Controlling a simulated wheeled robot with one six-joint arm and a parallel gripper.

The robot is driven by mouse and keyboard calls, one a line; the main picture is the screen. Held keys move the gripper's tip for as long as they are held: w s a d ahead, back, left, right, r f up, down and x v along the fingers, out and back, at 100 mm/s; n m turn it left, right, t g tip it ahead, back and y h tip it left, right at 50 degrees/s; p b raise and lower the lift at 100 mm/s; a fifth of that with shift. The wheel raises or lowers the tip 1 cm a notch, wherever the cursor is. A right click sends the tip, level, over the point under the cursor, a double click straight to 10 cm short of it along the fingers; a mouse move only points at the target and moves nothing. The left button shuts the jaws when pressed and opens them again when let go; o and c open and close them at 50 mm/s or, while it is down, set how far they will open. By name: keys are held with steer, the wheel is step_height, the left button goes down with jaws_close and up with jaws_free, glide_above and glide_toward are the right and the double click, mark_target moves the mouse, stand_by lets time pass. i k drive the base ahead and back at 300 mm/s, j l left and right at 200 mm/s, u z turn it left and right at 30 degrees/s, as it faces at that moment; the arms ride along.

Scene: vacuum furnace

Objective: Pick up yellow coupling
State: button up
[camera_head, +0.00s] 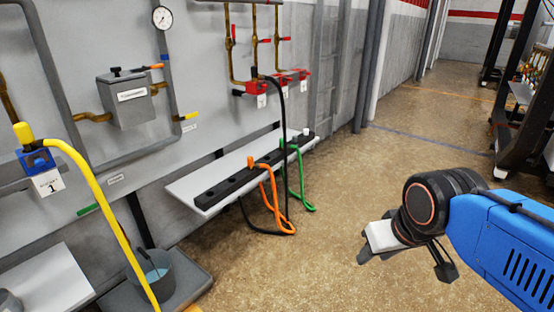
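A yellow hose (110,217) runs from there and hangs down past the lower left. A white tag reading "1" (48,182) is below the blue block. My gripper (406,264) is at the right, in the air over the floor, far from the coupling. Its two fingers are apart with nothing visible between them.
A shelf (190,186) bears a black socket strip (225,187) with orange (270,200) and green (299,180) hoses. A bucket (172,285) stands at lower left. Red valve blocks (290,77) are on the wall. The middle floor is clear.

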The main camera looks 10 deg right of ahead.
mark_target(23, 130)
steer(key=u, duration=1.4)
